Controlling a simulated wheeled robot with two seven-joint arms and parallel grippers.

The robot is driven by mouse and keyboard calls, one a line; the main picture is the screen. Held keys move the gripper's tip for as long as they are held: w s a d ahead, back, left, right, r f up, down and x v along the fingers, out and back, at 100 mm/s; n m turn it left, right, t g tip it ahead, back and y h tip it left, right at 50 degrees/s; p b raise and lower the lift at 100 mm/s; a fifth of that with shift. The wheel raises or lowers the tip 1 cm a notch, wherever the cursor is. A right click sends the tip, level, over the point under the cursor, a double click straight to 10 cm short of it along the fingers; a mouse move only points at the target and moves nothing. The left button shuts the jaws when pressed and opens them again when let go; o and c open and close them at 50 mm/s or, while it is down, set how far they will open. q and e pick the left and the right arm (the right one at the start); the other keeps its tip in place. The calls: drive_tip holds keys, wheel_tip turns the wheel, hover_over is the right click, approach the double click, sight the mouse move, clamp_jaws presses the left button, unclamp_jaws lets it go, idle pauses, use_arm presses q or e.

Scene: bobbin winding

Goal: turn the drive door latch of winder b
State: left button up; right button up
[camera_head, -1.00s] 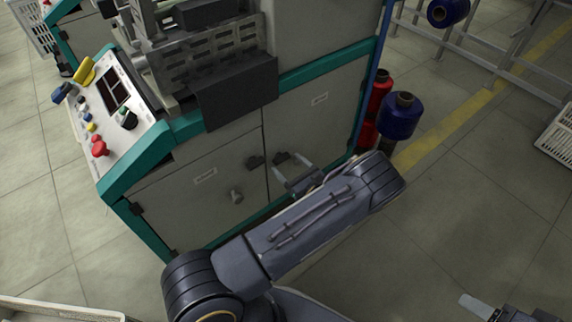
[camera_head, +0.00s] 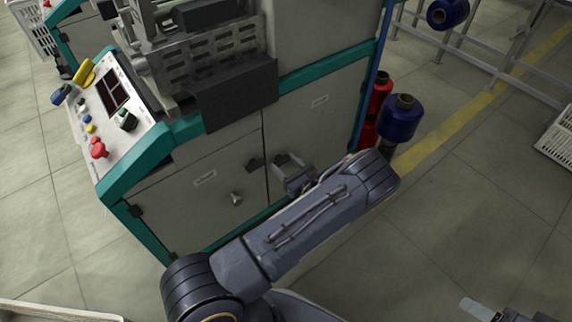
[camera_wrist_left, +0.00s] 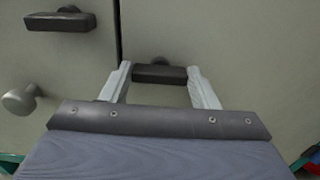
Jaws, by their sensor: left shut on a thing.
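The winder's cabinet has a left door (camera_head: 205,205) and a right door (camera_head: 318,120), each with a small label too small to read. The left door's dark latch (camera_head: 253,163) is free; it also shows at upper left in the left wrist view (camera_wrist_left: 60,21). The right door's dark latch (camera_wrist_left: 160,73) lies level between the fingers of my left gripper (camera_wrist_left: 162,77), which is shut on it. In the head view my left gripper (camera_head: 287,162) largely hides that latch. Part of my right gripper (camera_head: 478,309) shows at the bottom right edge, its jaw state unclear.
A round knob (camera_head: 236,198) sticks out of the left door. The control panel (camera_head: 112,100) with a red button is at the left.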

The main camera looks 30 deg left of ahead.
use_arm(q)
drive_tip(key=shift+m, duration=0.3)
drive_tip(key=m, duration=0.3)
drive_tip(key=shift+w+m+p, duration=0.1)
drive_tip(key=shift+m+p, duration=0.2)
drive_tip(key=shift+p, duration=0.1)
drive_tip(key=m, duration=0.4)
drive_tip(key=shift+m+p, duration=0.3)
drive_tip(key=m, duration=0.4)
drive_tip(key=shift+f, duration=0.15)
drive_tip(key=shift+f+m+p, duration=0.1)
drive_tip(key=shift+m+p, duration=0.25)
drive_tip(key=shift+m, duration=2.15)
drive_tip(key=o, duration=1)
drive_tip(key=shift+d, duration=0.1)
